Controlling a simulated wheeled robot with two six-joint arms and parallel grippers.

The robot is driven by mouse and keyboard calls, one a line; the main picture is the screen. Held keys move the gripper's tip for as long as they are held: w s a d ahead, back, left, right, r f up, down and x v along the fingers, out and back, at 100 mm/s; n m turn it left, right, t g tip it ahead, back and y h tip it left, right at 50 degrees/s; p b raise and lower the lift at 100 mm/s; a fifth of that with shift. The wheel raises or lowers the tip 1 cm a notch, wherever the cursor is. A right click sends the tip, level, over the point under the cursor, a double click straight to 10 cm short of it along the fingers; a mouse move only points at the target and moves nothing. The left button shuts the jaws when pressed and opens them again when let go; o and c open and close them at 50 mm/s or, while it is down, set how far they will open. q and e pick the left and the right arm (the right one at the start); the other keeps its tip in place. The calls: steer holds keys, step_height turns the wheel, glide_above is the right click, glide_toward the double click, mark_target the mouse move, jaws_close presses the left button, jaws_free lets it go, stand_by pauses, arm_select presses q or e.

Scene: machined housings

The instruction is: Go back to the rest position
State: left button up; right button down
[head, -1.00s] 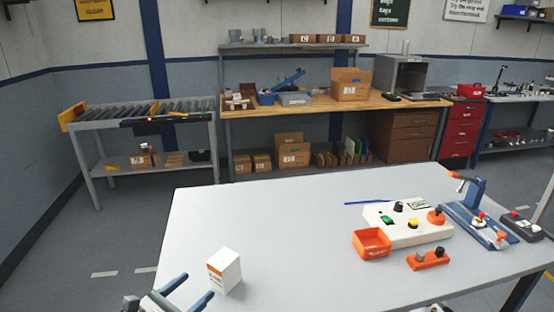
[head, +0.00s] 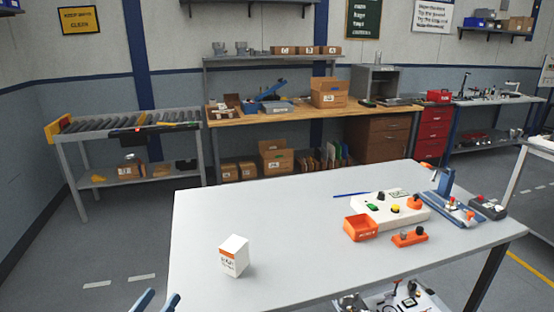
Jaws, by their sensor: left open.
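My left gripper (head: 158,301) shows only its blue fingertips at the bottom edge of the head view, left of the table's near-left corner. Its fingers are apart with nothing between them. A white box with an orange band (head: 234,257) stands upright on the grey table (head: 290,220), to the right of and beyond the gripper, apart from it. My right gripper is not in view.
On the table's right side are an orange bin (head: 361,228), a white control box (head: 391,208), an orange block with knobs (head: 409,237) and a blue fixture (head: 447,207). A workbench (head: 300,113) and roller rack (head: 120,130) stand behind. The table's middle is clear.

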arm_select(q)
steer(key=s+a+r+n+t+y, duration=0.2)
steer(key=s+a+n+y, duration=0.35)
steer(key=n, duration=0.75)
steer(key=s+a+f+n+g+y, duration=0.45)
steer(key=f+n+g+y, duration=0.35)
steer(key=n, duration=0.5)
steer(key=s+d+f+n+g+h, duration=0.35)
steer(key=s+f+n+g, duration=0.2)
steer(key=s, duration=0.25)
steer(key=s+d+f+n+g+h, duration=0.2)
steer(key=s+d+f+n+g, duration=0.3)
steer(key=s, duration=0.4)
step_height(320, 180, down, 29)
steer(key=w+a+m, duration=0.1)
steer(key=a, duration=0.2)
steer(key=s+f+g, duration=0.1)
steer(key=s+f, duration=1.6)
steer(key=f, duration=0.3)
steer(key=shift+s+a+f, duration=0.2)
steer(key=shift+a, duration=0.25)
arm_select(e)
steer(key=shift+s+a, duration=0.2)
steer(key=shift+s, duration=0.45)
